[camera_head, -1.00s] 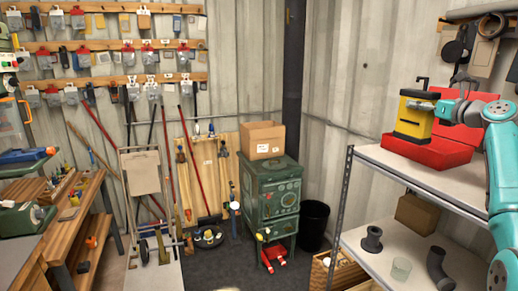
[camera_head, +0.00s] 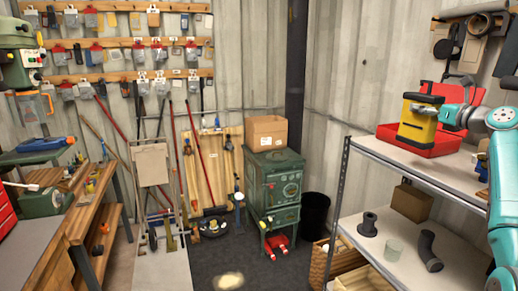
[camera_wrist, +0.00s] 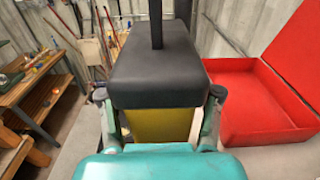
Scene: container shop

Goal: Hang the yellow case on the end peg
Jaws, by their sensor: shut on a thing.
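The yellow case (camera_head: 416,125) has a yellow body and a black top. It is at the right of the head view, in front of an open red toolbox (camera_head: 440,149). My gripper (camera_head: 441,117) is shut on it from the right. In the wrist view the case's black top (camera_wrist: 158,75) fills the middle, with a dark post rising from it and a strip of yellow below. The gripper's fingers (camera_wrist: 160,97) lie along both sides of the case. Whether it touches anything beneath is hidden. I cannot tell which peg is the end peg.
The red toolbox stands on a metal shelf (camera_head: 400,162), close to the case. Pegboard rails (camera_head: 125,80) with hung goods line the back left wall. A workbench (camera_head: 85,215) is at left, a green stove (camera_head: 273,188) at centre. Dark floor between them is partly clear.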

